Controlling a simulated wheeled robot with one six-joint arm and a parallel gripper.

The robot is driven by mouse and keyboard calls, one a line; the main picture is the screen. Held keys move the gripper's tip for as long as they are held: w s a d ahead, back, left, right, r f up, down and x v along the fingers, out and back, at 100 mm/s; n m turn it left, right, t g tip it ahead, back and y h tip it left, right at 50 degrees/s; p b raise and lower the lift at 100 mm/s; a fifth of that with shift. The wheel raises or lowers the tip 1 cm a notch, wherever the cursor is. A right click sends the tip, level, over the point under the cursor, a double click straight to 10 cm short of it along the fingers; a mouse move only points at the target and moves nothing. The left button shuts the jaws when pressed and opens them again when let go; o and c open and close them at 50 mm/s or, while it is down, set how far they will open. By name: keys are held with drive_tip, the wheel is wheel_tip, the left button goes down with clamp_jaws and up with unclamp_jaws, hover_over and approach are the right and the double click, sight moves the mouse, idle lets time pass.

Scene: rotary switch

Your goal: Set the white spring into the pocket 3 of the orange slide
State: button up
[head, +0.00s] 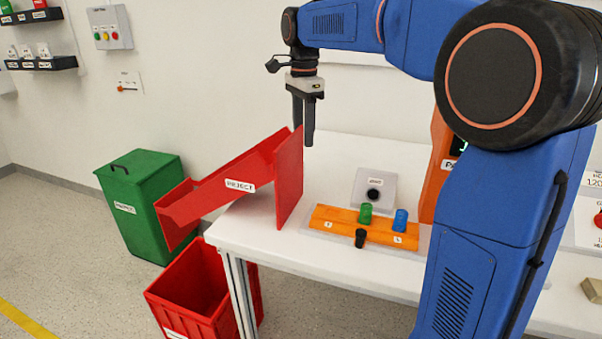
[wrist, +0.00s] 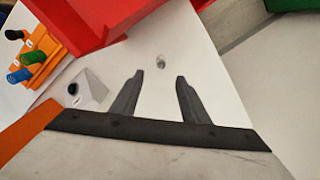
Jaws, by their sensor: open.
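The orange slide (head: 345,227) lies on the white table, with a green cylinder (head: 365,213), a blue cylinder (head: 400,220) and a black knob (head: 360,238) on it. The slide shows at the upper left of the wrist view (wrist: 55,48). Its number labels are too small to read surely. A small pale grey piece (wrist: 160,61), possibly the white spring, sits on the table beyond my fingertips in the wrist view; I cannot make it out in the head view. My gripper (head: 303,132) is open and empty, pointing down above the table, behind the red chute's panel.
The red REJECT chute (head: 225,184) and its upright panel stand left of the slide, near my gripper. A grey block with a black knob (head: 374,193) stands behind the slide. A red crate (head: 195,290) and green bin (head: 140,195) stand on the floor.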

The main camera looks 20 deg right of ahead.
drive_tip(key=shift+w+a+f, duration=0.1)
drive_tip(key=shift+a+f, duration=0.05)
drive_tip(key=shift+f, duration=1.9)
drive_tip(key=shift+a+f, duration=0.1)
drive_tip(key=shift+f, duration=1.9)
clamp_jaws()
